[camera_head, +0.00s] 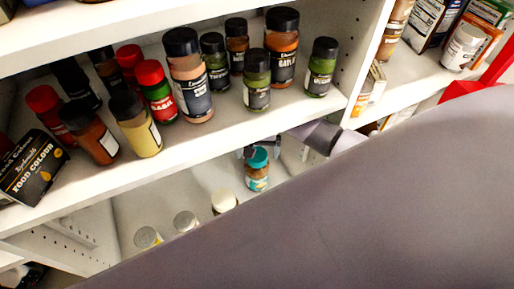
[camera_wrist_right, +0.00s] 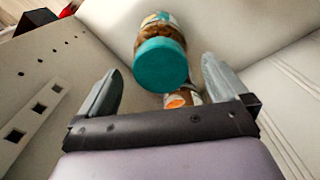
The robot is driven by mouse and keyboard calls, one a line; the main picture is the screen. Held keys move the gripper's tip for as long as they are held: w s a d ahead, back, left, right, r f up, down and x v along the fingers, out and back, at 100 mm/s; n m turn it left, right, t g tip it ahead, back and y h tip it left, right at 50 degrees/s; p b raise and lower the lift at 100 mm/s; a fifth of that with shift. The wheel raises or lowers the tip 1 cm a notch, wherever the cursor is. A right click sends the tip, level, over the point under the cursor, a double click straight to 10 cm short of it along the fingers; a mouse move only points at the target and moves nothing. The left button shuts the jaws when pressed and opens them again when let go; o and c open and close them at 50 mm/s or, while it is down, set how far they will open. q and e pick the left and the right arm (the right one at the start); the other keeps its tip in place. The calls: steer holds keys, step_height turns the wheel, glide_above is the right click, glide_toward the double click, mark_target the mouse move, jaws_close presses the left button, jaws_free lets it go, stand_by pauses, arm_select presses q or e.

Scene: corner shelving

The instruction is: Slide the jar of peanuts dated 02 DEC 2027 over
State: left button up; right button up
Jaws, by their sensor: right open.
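A jar with a teal lid and brown contents (camera_head: 257,172) stands upright on the lower shelf in the head view. It also shows in the right wrist view (camera_wrist_right: 161,62), with its lid toward the camera. No date can be read on it, so I cannot tell whether it is the named one. My right gripper (camera_head: 262,150) is at the jar, partly hidden by the upper shelf edge and my arm. In the right wrist view the gripper (camera_wrist_right: 160,70) is open, with a finger on either side of the lid and gaps showing. My left gripper is not in view.
Several lidded containers, such as one with a cream lid (camera_head: 224,201), stand left of the jar. An orange-labelled item (camera_wrist_right: 181,98) is partly hidden behind the lid. The upper shelf (camera_head: 215,137) holds several spice jars. My grey arm covers the lower right.

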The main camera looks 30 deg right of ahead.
mark_target(257, 170)
step_height(257, 170, down, 6)
steer(key=shift+f+b, duration=0.25)
steer(key=shift+b, duration=0.7)
steer(key=c, duration=1.4)
steer(key=shift+o, duration=0.2)
steer(key=shift+s, duration=0.15)
